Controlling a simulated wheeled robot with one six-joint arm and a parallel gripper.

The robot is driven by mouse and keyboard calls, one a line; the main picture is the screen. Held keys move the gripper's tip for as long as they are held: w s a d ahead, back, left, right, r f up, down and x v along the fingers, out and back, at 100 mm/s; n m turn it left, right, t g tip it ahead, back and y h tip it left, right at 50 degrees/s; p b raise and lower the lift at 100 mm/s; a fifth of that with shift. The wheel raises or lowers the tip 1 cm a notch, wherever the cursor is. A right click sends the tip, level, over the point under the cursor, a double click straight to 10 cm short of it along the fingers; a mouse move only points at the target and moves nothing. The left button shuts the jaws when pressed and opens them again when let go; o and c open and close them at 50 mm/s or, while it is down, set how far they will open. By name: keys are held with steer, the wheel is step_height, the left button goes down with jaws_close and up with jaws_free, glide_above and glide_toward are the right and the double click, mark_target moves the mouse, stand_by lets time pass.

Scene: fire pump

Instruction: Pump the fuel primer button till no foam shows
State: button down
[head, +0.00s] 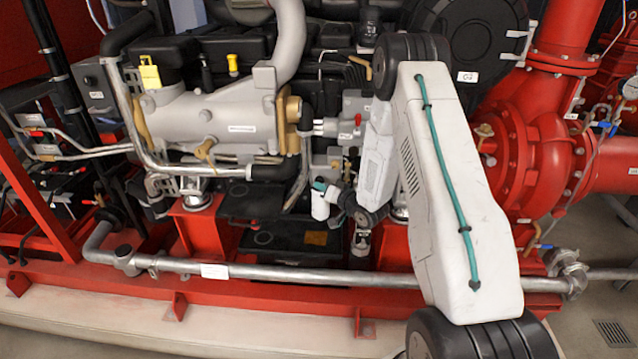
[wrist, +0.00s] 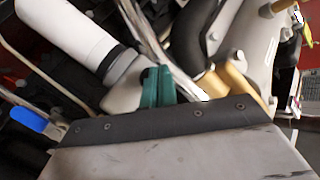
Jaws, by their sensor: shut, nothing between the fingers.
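My gripper (head: 319,186) is at the middle of the engine's near side, its teal fingers closed together. In the wrist view the shut fingers (wrist: 157,86) point at the grey filter head (wrist: 122,88), just beside the white filter cylinder (wrist: 75,35) with its black band. The white filter (head: 320,207) also shows just below the fingertips in the head view. I cannot tell whether the fingers touch the head. I cannot make out the primer button; the fingers or the filter head may hide it. No foam can be made out in either view.
A blue-handled lever (wrist: 32,121) sits left of the gripper in the wrist view. Metal pipes and a brass-coloured fitting (wrist: 240,85) are close on the right. A long grey pipe (head: 270,270) runs along the red frame below. The red pump (head: 535,145) stands right of my arm.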

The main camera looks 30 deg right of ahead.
steer(key=shift+w+d, duration=0.5)
steer(key=shift+w, duration=0.25)
stand_by(0.9)
steer(key=shift+s, duration=0.1)
steer(key=shift+s+a, duration=0.75)
steer(key=shift+s, duration=0.25)
steer(key=shift+s+a, duration=0.7)
steer(key=shift+s, duration=0.35)
steer(key=shift+s+a, duration=0.7)
steer(key=shift+s, duration=0.3)
stand_by(1.1)
steer(key=s+a, duration=0.2)
steer(key=s, duration=0.1)
steer(key=shift+s, duration=0.1)
